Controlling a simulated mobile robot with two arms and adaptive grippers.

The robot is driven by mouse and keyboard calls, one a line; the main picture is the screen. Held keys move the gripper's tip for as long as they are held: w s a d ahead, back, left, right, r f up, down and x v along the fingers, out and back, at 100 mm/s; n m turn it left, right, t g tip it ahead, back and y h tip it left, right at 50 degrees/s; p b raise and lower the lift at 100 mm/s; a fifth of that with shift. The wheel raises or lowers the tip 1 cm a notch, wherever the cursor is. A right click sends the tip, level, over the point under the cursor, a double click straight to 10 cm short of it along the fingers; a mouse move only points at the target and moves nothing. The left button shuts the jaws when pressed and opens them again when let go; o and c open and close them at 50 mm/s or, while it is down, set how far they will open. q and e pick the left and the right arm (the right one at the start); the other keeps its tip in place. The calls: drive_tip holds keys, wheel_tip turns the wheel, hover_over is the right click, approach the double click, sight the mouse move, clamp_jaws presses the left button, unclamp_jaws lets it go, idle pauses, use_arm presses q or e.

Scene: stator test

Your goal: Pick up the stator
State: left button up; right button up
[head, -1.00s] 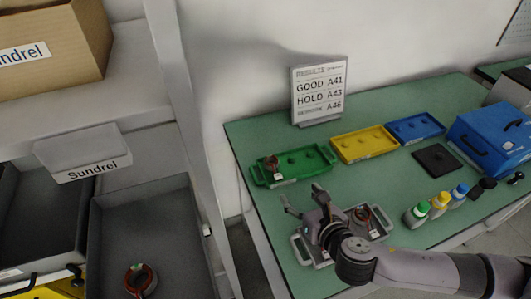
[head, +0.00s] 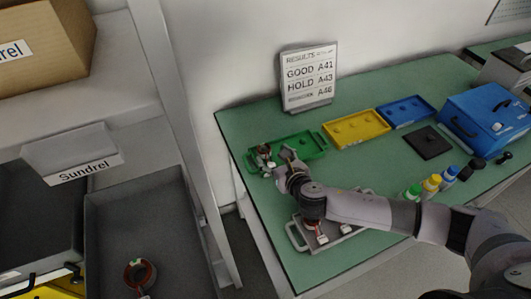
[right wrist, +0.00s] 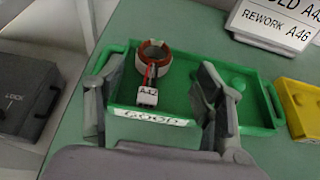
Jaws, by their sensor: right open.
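A stator (head: 264,152), a copper-coloured ring, sits at the left end of the green tray (head: 307,143). In the right wrist view the stator (right wrist: 153,52) has red and dark leads running to a white connector tagged A-12 (right wrist: 148,97), near the tray's GOOD label. My right gripper (head: 279,157) is open beside it at the green tray's near edge. In the right wrist view the open fingers (right wrist: 160,82) stand either side of the connector and leads, with the ring farther off between them. Another stator (head: 139,275) lies in a grey bin at lower left. My left gripper is not in view.
A metal tray (head: 293,234) with handles is partly hidden under my right arm. Yellow (head: 358,128) and blue (head: 406,111) trays stand right of the green one. A results sign (head: 309,78) stands behind. Bottles and a blue case (head: 487,120) are at right.

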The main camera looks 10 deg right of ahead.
sight(266, 152)
drive_tip(key=shift+w+a+f, duration=0.1)
drive_tip(key=shift+w+a, duration=0.1)
drive_tip(key=shift+w, duration=0.25)
drive_tip(key=x, duration=0.3)
drive_tip(key=shift+w+a, duration=0.1)
drive_tip(key=shift+a, duration=0.2)
drive_tip(key=shift+w+a+f, duration=0.1)
drive_tip(key=shift+w+f, duration=0.15)
drive_tip(key=shift+w, duration=0.1)
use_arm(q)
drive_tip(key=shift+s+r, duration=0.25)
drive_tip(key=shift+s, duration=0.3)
use_arm(e)
drive_tip(key=shift+c, duration=0.5)
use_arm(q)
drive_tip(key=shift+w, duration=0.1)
use_arm(e)
drive_tip(key=c, duration=1.3)
